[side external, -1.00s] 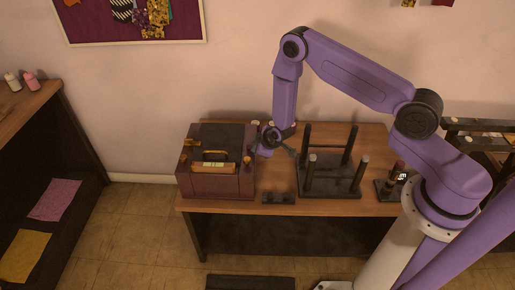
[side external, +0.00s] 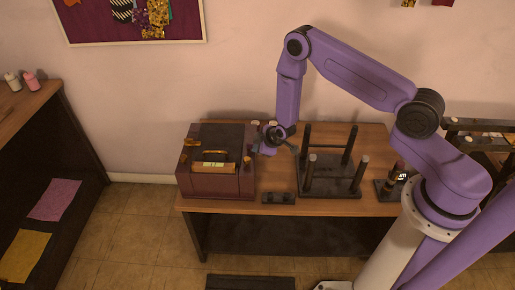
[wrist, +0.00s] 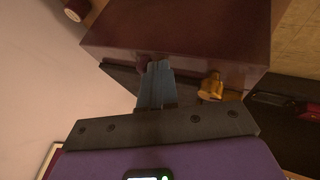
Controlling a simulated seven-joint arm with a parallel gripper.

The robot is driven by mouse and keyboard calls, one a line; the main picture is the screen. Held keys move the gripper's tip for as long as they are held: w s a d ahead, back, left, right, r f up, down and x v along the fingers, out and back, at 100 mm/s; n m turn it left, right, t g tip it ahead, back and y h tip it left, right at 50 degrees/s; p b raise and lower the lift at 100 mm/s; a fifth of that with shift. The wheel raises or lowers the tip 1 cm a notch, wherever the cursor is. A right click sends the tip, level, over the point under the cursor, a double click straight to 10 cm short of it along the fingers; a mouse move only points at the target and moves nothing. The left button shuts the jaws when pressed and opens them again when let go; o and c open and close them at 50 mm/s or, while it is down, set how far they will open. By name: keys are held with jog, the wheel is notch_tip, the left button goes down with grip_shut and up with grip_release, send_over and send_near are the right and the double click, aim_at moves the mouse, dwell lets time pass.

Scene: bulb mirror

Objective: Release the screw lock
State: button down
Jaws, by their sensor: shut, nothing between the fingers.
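A dark red box (side external: 212,184) with a dark top stands on the left of the table. Brass fittings show on it: one near its right front corner (side external: 247,160) and one at its left (side external: 191,142). I cannot tell for sure which is the screw lock. My gripper (side external: 266,150) is just right of the box. In the wrist view the box (wrist: 185,30) fills the top, with a brass knob (wrist: 211,88) right of my fingers. My shut, empty fingers (wrist: 157,70) point toward a dark red knob (wrist: 142,62), partly hidden by them; contact is unclear.
A dark stand with upright posts (side external: 330,185) is on the table right of my gripper. A small dark block (side external: 278,198) lies near the front edge. Another small dark stand (side external: 388,190) is further right. Bare wood (side external: 272,177) lies between box and post stand.

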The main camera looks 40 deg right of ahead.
jog(key=shift+d, duration=0.2)
jog(key=d+n+y, duration=0.1)
jog(key=n, duration=0.1)
jog(key=w+n+y, duration=0.1)
jog(key=n, duration=0.1)
jog(key=d+n+g+y, duration=0.1)
jog(key=n+y, duration=0.1)
jog(key=shift+w+d+n, duration=0.35)
jog(key=shift+n, duration=0.05)
jog(key=shift+a, duration=0.2)
jog(key=shift+a, duration=0.65)
